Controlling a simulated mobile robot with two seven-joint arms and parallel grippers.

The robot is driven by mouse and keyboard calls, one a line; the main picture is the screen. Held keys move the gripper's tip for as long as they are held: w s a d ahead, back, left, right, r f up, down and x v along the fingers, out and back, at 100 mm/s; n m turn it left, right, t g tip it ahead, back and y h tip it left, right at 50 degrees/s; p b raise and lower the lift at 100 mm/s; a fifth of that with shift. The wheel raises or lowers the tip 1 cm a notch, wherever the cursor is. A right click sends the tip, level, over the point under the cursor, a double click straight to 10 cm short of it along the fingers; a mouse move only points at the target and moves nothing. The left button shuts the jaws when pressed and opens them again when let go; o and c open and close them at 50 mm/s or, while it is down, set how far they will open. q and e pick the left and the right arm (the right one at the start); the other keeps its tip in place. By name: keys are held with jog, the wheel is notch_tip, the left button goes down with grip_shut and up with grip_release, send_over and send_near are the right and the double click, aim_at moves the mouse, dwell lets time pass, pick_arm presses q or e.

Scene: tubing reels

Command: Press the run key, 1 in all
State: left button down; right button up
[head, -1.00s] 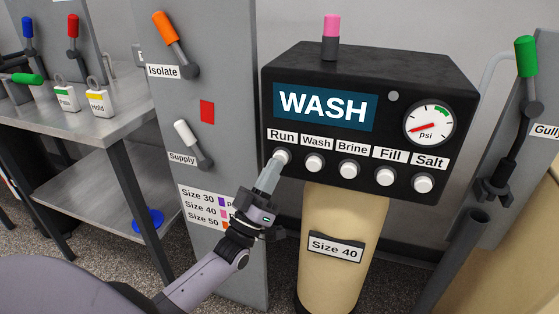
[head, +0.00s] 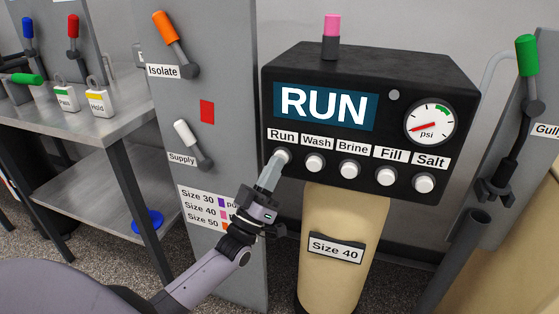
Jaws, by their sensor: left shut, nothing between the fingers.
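The black control box (head: 420,90) has a blue screen (head: 325,106) that reads RUN. The white run key (head: 284,155) is the leftmost of a row of round white keys, under the label Run (head: 283,136). My left gripper (head: 274,165) is shut and empty. Its fingertips are at the run key, touching it or very close, and cover its lower left part. My right gripper is not in view.
Beside the run key are the wash key (head: 314,163) and several others. A grey panel (head: 230,60) at the left bears an orange Isolate lever (head: 166,28) and a white Supply lever (head: 188,137). A metal table (head: 110,121) stands further left.

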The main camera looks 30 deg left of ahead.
pick_arm(q)
jog(key=shift+w+a+r+y, duration=0.15)
jog(key=shift+w+r+y, duration=0.05)
jog(key=shift+w+y, duration=0.1)
dwell(0.6)
jog(key=shift+s, duration=0.15)
jog(key=shift+s+d+f+p, duration=0.15)
jog(key=shift+s+p, duration=0.05)
jog(key=shift+s, duration=0.2)
jog(key=shift+s+d+f+p, duration=0.1)
jog(key=shift+s+d+p, duration=0.1)
jog(key=shift+s, duration=0.2)
jog(key=s+p, duration=0.1)
jog(key=s, duration=0.1)
jog(key=s+d+p, duration=0.1)
jog(key=s, duration=0.2)
jog(key=shift+p, duration=0.35)
dwell(0.5)
